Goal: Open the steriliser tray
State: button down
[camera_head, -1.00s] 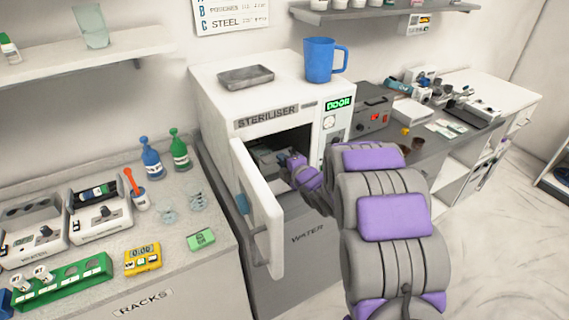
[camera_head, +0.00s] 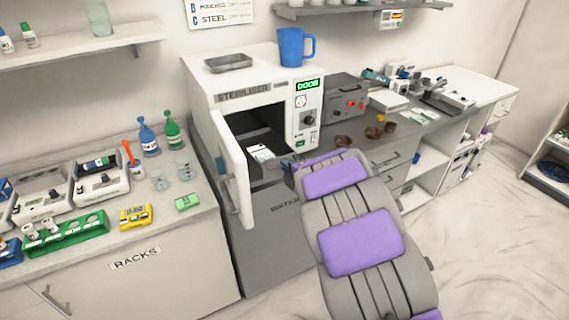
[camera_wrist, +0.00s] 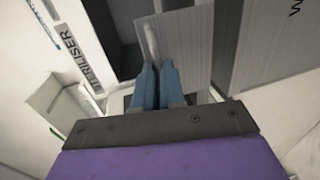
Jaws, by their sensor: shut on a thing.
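The white steriliser (camera_head: 235,66) stands on the counter with its door (camera_head: 233,165) swung open to the left. Its dark chamber is exposed. The grey steriliser tray (camera_head: 268,172) is low in the opening and bears a pale item with a green mark (camera_head: 261,153). My gripper (camera_head: 291,164) is at the right front of the opening, partly hidden by my arm. In the wrist view, my gripper's blue fingers (camera_wrist: 158,72) are close together at a pale handle-like part (camera_wrist: 150,42) against a grey ribbed surface. The exact grip contact is hard to see.
A blue mug (camera_head: 291,47) and a grey dish (camera_head: 228,62) sit on top of the steriliser. Bottles (camera_head: 148,138) and racks (camera_head: 66,235) fill the left counter. A grey device (camera_head: 346,98) and small brown pots stand to the right. Open floor lies at right.

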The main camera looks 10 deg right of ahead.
jog(key=shift+s+d+f, duration=0.15)
jog(key=shift+s+f, duration=0.1)
jog(key=shift+s, duration=0.45)
jog(key=c, duration=1.4)
grip_release()
jog(key=shift+w, duration=0.15)
jog(key=shift+o, duration=0.9)
jog(key=shift+r, duration=0.1)
